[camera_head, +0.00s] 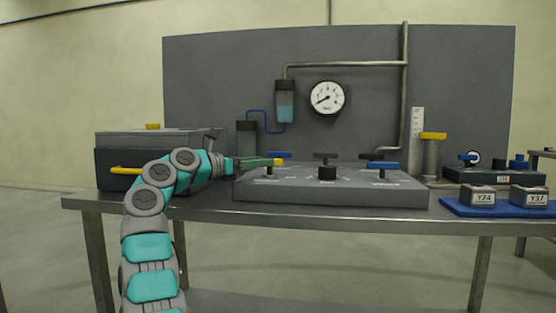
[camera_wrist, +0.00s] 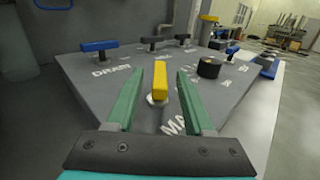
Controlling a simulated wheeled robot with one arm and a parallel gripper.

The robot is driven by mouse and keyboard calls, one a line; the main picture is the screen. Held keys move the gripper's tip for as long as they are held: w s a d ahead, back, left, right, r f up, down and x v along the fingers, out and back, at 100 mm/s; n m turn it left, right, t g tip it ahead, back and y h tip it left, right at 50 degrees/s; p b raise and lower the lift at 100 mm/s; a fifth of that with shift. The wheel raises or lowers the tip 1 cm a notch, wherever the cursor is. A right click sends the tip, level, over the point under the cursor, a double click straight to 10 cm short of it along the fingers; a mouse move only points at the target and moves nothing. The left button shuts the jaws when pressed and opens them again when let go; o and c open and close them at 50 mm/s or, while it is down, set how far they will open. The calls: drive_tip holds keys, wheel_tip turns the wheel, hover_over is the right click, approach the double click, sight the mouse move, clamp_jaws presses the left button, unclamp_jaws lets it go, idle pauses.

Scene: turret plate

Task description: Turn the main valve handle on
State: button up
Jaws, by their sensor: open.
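The main valve handle is a yellow bar (camera_wrist: 160,82) on a short light stem, at the near edge of the grey turret plate (camera_head: 330,194). In the wrist view it lies between my gripper's two green fingers, lengthwise along them. Lettering starting "MA" is beside it, partly hidden by the right finger. In the head view only the yellow end (camera_head: 279,162) shows past my gripper (camera_head: 266,161). My gripper is open, a finger on each side of the handle, with visible gaps.
A blue handle (camera_wrist: 98,46) marked DRAIN stands behind on the left. A black knob (camera_wrist: 208,68) is right of the fingers. More black and blue handles stand farther back. A grey box (camera_head: 118,165) with a yellow handle sits left, near my arm.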

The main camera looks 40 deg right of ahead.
drive_tip(key=d, duration=0.4)
drive_tip(key=d+p, duration=0.1)
drive_tip(key=d, duration=0.1)
drive_tip(key=shift+s+d, duration=0.25)
drive_tip(key=shift+c, duration=0.3)
clamp_jaws()
